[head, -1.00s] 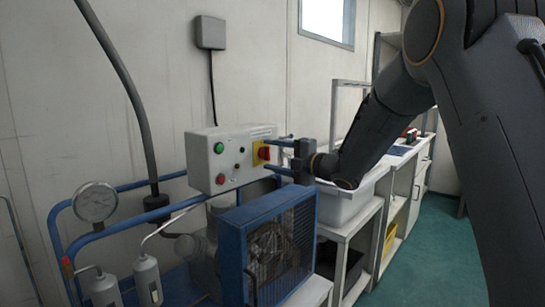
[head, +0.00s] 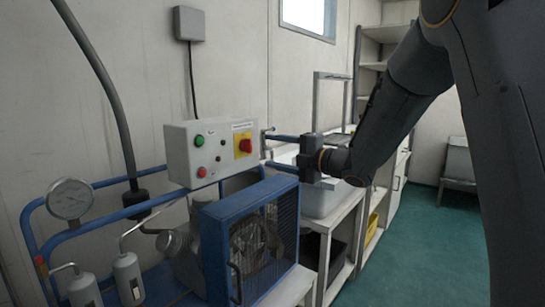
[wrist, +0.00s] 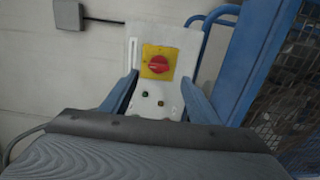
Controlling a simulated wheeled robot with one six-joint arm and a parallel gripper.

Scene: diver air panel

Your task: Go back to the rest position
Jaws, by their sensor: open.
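My gripper (head: 268,150) is open and empty in the head view, just to the right of the grey control box (head: 206,153). Its two blue fingers point left toward the box and stand apart. The box carries a red rotary switch on a yellow plate (head: 243,145), a green button (head: 199,141) and a red button (head: 202,172). In the wrist view the red switch (wrist: 159,64) lies ahead, between and beyond the two fingers (wrist: 158,96), and nothing is between them. The switch handle looks roughly level there.
A blue-framed fan guard (head: 250,240) stands below the box. A pressure gauge (head: 70,199) and blue pipes are at the left. Green floor (head: 410,240) is open at the right.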

